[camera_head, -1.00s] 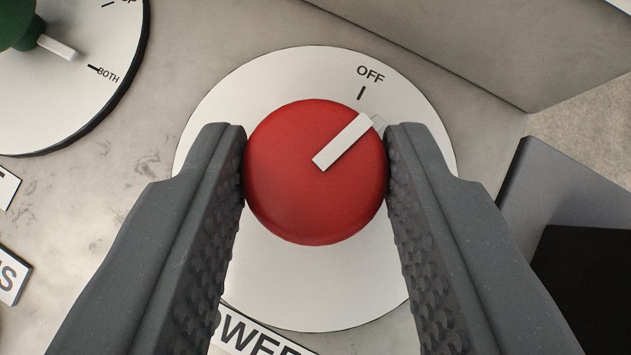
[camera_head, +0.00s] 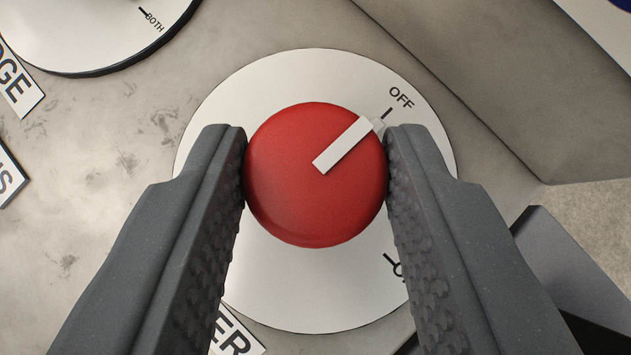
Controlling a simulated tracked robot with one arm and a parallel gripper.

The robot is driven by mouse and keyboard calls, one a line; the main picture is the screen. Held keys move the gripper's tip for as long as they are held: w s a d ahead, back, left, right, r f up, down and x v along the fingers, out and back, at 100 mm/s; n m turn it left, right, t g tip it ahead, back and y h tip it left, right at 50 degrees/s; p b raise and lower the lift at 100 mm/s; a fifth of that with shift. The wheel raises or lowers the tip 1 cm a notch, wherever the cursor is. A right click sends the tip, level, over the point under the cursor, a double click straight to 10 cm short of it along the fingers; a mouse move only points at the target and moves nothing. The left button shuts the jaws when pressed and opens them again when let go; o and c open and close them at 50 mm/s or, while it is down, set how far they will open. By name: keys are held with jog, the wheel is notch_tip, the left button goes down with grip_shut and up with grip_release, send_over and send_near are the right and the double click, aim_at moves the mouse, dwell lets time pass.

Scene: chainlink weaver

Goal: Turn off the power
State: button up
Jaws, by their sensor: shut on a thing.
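The red power knob (camera_head: 300,195) sits in the middle of a round white dial plate (camera_head: 300,75). A white pointer bar (camera_head: 345,146) on the knob points to the upper right, in line or nearly in line with the black tick by the OFF mark (camera_head: 401,97). Another mark shows at the plate's lower right, partly hidden by the right finger. My gripper (camera_head: 315,178) is shut on the red knob, one finger on its left side and one on its right.
A second white dial (camera_head: 85,30) with a BOTH mark is at the upper left. Partly cut-off labels lie at the left edge (camera_head: 18,85) and below the knob (camera_head: 236,335). A grey raised wall (camera_head: 480,80) is at the upper right, and dark blocks (camera_head: 575,275) are at the lower right.

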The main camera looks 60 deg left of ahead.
aim_at(295, 220)
jog(key=shift+f, duration=0.1)
dwell(0.4)
jog(key=o, duration=1)
jog(key=shift+r, duration=0.2)
notch_tip(295, 220, up, 3)
jog(key=shift+r+p, duration=0.15)
jog(key=shift+p, duration=0.25)
jog(key=shift+s+a, duration=0.15)
jog(key=shift+s, duration=0.5)
jog(key=shift+s+a+r, duration=0.1)
jog(key=shift+s+a, duration=0.1)
jog(key=shift+s, duration=0.65)
jog(key=shift+s+a, duration=0.2)
jog(key=shift+s, duration=0.6)
jog(key=shift+s+a+r, duration=0.2)
jog(key=shift+s+a, duration=0.2)
jog(key=shift+s, duration=1.45)
jog(key=shift+s+a+r, duration=0.15)
jog(key=shift+s+a, duration=0.25)
jog(key=shift+s, duration=1.4)
jog(key=shift+s+a+r, duration=0.2)
jog(key=shift+s+a, duration=0.2)
jog(key=shift+s, duration=1.45)
